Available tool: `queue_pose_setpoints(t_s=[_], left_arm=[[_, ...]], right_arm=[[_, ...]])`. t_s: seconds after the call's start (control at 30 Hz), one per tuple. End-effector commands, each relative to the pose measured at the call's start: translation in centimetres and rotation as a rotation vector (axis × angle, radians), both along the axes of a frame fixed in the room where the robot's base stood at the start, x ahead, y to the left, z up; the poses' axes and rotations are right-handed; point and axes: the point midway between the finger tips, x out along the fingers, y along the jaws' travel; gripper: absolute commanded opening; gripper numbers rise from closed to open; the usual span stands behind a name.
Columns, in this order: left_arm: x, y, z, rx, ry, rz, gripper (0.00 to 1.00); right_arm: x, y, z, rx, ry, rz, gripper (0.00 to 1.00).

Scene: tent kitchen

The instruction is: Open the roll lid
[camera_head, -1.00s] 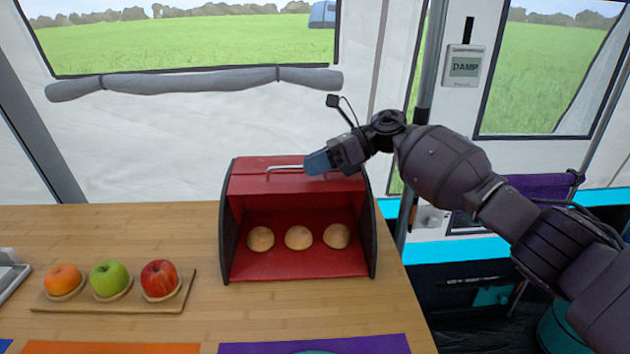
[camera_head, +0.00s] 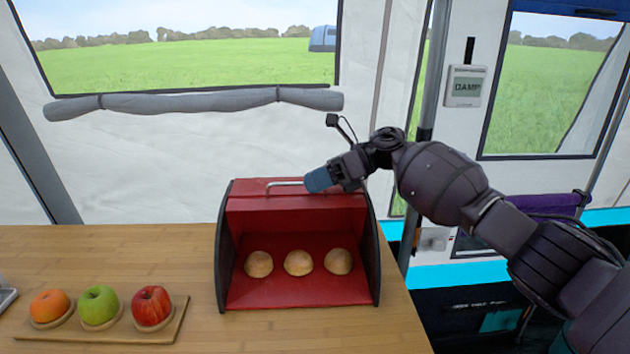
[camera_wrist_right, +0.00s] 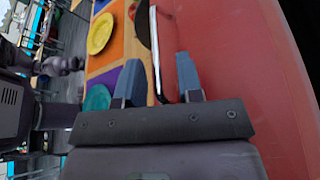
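The red bread box (camera_head: 300,290) with black side panels stands on the wooden table. Its red roll lid (camera_head: 250,203) is up at the top, and the front is open. Three round buns (camera_head: 298,263) sit in a row inside. The lid's silver bar handle (camera_head: 285,183) runs along the top. My right gripper (camera_head: 318,180) is at the right end of this handle. In the right wrist view, the two blue-grey fingers (camera_wrist_right: 160,77) are apart, with the bent end of the handle (camera_wrist_right: 156,50) showing between them. Contact is unclear. My left gripper is not seen.
A wooden board (camera_head: 100,332) with an orange, a green apple and a red apple lies at the left. The table (camera_head: 130,255) between board and box is clear. The tent wall (camera_head: 140,160) is close behind the box.

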Motion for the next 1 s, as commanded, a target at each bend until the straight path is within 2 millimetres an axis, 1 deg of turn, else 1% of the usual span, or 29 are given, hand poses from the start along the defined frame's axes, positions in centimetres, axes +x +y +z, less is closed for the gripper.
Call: queue_pose_setpoints(t_s=[0.23,0.33,0.7,0.83,1.0], left_arm=[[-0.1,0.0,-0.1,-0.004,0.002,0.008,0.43],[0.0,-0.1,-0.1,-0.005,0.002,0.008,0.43],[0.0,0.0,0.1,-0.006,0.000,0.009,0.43],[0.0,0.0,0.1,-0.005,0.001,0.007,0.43],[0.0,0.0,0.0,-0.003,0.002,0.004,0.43]], right_arm=[[0.0,-0.1,0.1,0.000,-0.002,0.000,0.34],[0.1,-0.6,0.3,0.000,-0.003,-0.001,0.34],[0.9,-5.4,2.1,0.000,-0.002,-0.002,0.34],[1.1,-6.5,2.5,-0.001,-0.001,-0.002,0.34],[1.1,-7.0,2.7,0.000,-0.001,0.000,0.34]])
